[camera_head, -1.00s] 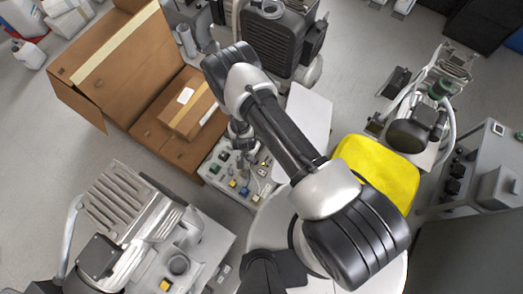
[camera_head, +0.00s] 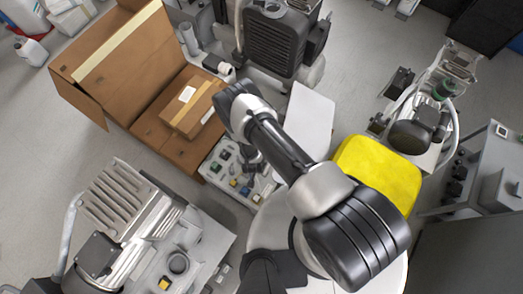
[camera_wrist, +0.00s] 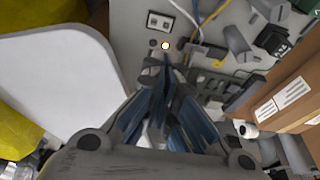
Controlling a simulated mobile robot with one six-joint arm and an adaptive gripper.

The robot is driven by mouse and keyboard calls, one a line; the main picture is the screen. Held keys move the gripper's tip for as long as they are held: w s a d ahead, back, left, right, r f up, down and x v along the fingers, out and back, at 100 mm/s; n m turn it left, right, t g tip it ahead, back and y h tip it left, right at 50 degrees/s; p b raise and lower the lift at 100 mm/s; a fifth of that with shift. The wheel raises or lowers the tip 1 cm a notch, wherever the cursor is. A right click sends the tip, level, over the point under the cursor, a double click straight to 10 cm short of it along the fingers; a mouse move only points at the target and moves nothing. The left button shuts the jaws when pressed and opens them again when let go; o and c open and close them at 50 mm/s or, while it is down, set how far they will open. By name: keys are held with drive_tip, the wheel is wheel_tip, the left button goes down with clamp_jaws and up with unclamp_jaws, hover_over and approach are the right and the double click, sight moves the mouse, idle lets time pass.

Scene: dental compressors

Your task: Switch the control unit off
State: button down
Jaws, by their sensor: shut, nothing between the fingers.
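The control unit (camera_head: 222,160) is a light grey box with coloured knobs and connectors on its face, low in the middle of the head view. In the wrist view its grey panel (camera_wrist: 135,22) fills the top, with a small lit, yellowish-white round button (camera_wrist: 165,45) and a white-framed switch plate (camera_wrist: 160,22). My gripper (camera_wrist: 168,72) is shut and empty. Its blue-grey fingertips point at the panel just below the lit button; I cannot tell whether they touch it. In the head view my gripper (camera_head: 256,166) is over the unit's right part, partly hidden by my arm.
An open cardboard box (camera_head: 110,75) holding a smaller carton (camera_head: 190,100) stands behind and left. A yellow cushion-like piece (camera_head: 378,172) and a white board (camera_head: 306,118) lie to the right. Compressors stand at lower left (camera_head: 130,215), back (camera_head: 275,42) and right (camera_head: 412,135).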

drive_tip(key=b+x, duration=0.1)
drive_tip(key=x, duration=0.2)
drive_tip(key=b+x, duration=0.2)
drive_tip(key=x, duration=0.2)
drive_tip(key=b+x, duration=0.2)
drive_tip(key=x, duration=0.1)
drive_tip(key=shift+s+a+f, duration=0.25)
drive_tip(key=shift+f, duration=0.05)
drive_tip(key=shift+a+f+b, duration=0.1)
drive_tip(key=shift+f+b, duration=0.2)
drive_tip(key=shift+f, duration=0.3)
drive_tip(key=shift+w+a+f+b, duration=0.2)
drive_tip(key=shift+f+b, duration=0.25)
drive_tip(key=shift+b, duration=0.25)
drive_tip(key=shift+s+d+r, duration=0.1)
